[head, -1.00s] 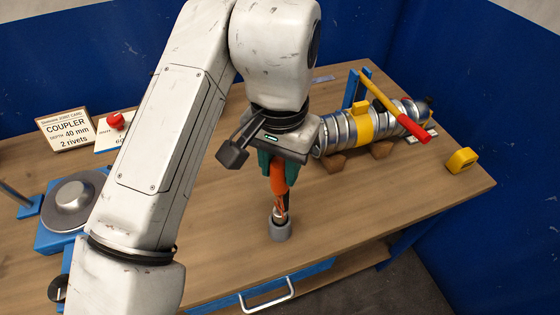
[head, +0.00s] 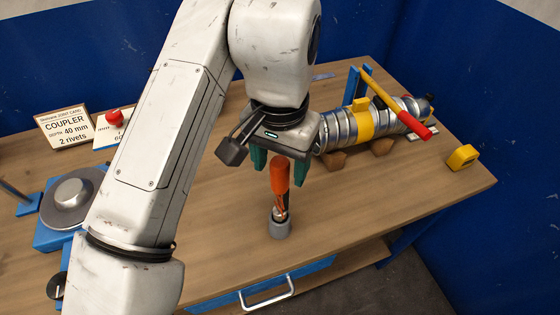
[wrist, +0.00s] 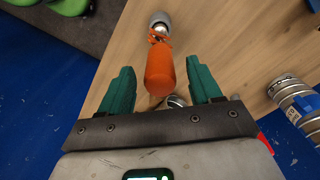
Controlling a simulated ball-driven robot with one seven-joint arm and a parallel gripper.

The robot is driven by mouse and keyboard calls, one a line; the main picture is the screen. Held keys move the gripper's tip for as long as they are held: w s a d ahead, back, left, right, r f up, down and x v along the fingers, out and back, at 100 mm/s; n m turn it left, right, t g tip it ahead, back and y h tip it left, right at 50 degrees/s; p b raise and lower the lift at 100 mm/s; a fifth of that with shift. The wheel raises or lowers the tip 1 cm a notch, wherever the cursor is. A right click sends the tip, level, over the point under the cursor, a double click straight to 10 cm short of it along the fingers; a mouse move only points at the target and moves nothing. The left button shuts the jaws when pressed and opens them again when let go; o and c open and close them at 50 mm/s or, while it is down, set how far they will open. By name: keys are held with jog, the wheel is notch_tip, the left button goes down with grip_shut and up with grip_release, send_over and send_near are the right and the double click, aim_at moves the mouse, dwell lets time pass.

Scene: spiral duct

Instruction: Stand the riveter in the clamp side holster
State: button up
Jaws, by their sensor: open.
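The riveter, with an orange handle (head: 279,176), stands upright with its lower end in a small grey round holster (head: 280,229) near the table's front edge. In the wrist view the orange handle (wrist: 160,70) lies between the two green fingers, with a gap on each side, and the grey holster (wrist: 160,20) shows beyond it. My gripper (head: 281,168) is open, just above and around the top of the handle, and does not touch it as far as I can see. The base of the riveter inside the holster is hidden.
A silver spiral duct (head: 340,130) with a yellow band rests on wooden cradles at the back right, a red-and-yellow-handled tool (head: 395,100) across it. A yellow tape measure (head: 462,158) lies at the right edge. A job card (head: 68,127) and a round turntable (head: 72,200) are at left.

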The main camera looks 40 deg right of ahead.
notch_tip(320, 180, up, 10)
jog(key=shift+r, duration=0.2)
dwell(1.4)
